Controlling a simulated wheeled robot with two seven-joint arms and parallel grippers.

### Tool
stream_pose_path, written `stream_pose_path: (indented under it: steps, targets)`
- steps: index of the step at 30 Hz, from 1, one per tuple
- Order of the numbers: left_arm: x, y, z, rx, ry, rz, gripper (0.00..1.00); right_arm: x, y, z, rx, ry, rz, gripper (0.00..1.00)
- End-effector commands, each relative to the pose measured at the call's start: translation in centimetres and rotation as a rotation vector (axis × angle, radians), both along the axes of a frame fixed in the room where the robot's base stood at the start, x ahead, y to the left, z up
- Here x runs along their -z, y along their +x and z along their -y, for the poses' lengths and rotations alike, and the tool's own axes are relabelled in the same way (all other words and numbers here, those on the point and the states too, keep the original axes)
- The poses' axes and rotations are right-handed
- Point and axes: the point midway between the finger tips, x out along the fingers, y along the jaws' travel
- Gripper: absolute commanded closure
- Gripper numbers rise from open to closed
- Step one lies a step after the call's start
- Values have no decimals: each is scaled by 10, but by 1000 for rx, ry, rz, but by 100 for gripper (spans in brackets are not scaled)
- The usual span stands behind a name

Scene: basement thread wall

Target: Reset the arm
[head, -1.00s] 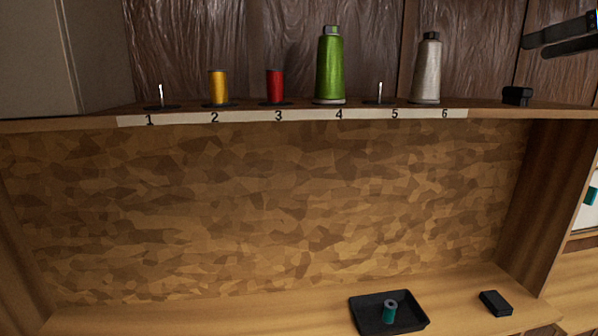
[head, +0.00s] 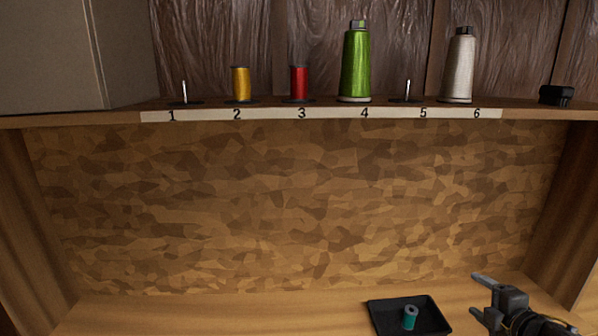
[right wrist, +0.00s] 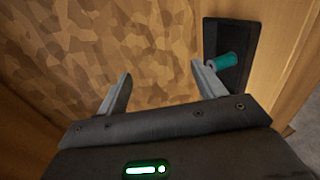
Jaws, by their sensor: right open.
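My right gripper (head: 478,297) is at the lower right of the head view, just right of the black tray, over the lower wooden surface. Its two fingers are apart with nothing between them. In the right wrist view the open fingers (right wrist: 160,82) point toward the patterned back panel. The spool also shows in the right wrist view (right wrist: 224,61), beside the right finger. My left gripper is not in view.
The upper shelf carries a yellow spool (head: 241,84), a red spool (head: 299,83), a green cone (head: 355,65) and a grey cone (head: 459,68). Bare pins stand at 1 (head: 184,93) and 5 (head: 407,91). A small black object (head: 556,95) sits at the shelf's right.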

Motion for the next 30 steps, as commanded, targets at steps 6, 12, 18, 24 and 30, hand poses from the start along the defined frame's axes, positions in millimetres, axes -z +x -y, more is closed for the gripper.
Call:
stream_pose_path:
  steps: [6, 12, 18, 24, 30]
  targets:
    - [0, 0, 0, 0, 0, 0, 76, 137, -96, -71, 360, 458, -269, 31]
    - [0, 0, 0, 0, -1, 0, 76, 194, -176, -130, 637, 728, -481, 31]
    - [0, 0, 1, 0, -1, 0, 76, 216, -235, -178, 833, 897, -643, 31]
    - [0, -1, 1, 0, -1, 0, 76, 221, -284, -222, 1002, 1031, -790, 31]
    - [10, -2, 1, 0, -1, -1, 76, 286, -272, -223, 1020, 1015, -812, 31]
